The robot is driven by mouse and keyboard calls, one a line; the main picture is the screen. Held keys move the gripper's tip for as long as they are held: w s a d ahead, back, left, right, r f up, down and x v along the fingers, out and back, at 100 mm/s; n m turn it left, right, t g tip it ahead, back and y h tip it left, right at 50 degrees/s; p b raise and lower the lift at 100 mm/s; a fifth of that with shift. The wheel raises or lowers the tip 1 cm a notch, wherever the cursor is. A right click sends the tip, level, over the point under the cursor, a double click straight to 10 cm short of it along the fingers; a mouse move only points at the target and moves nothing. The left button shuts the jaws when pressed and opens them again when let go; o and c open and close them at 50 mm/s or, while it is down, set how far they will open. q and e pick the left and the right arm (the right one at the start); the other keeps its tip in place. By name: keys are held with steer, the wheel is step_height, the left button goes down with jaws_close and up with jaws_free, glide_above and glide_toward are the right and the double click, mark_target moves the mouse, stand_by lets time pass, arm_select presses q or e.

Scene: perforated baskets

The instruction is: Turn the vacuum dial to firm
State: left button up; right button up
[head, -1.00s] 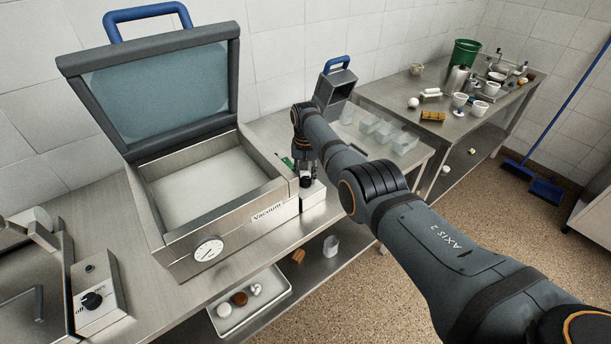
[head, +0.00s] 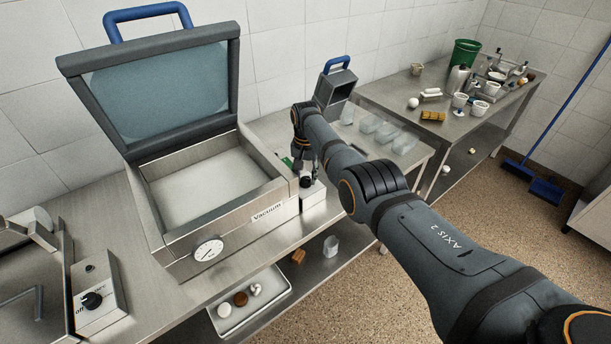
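The vacuum chamber machine (head: 225,238) stands on the steel bench with its lid (head: 160,90) raised. A "Vacuum" label (head: 267,214) and a round white gauge (head: 208,249) are on its front. At its right front corner is a small control box (head: 313,196) with a dark dial (head: 306,182) on top. My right gripper (head: 306,176) points down at this dial, its fingertips at or around it. The gripper is small and dark here, so its grip on the dial and the dial's setting cannot be made out. My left gripper is out of view.
Another control box with a black knob (head: 92,300) marked "off" sits at the lower left. A tray (head: 235,322) is on the shelf below. Clear containers (head: 385,132) stand behind my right arm. A second table (head: 455,122) holds cups and a green bin (head: 465,52).

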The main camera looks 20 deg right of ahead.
mark_target(305, 178)
steer(key=shift+o, duration=0.9)
steer(key=shift+r, duration=0.1)
step_height(305, 178, up, 12)
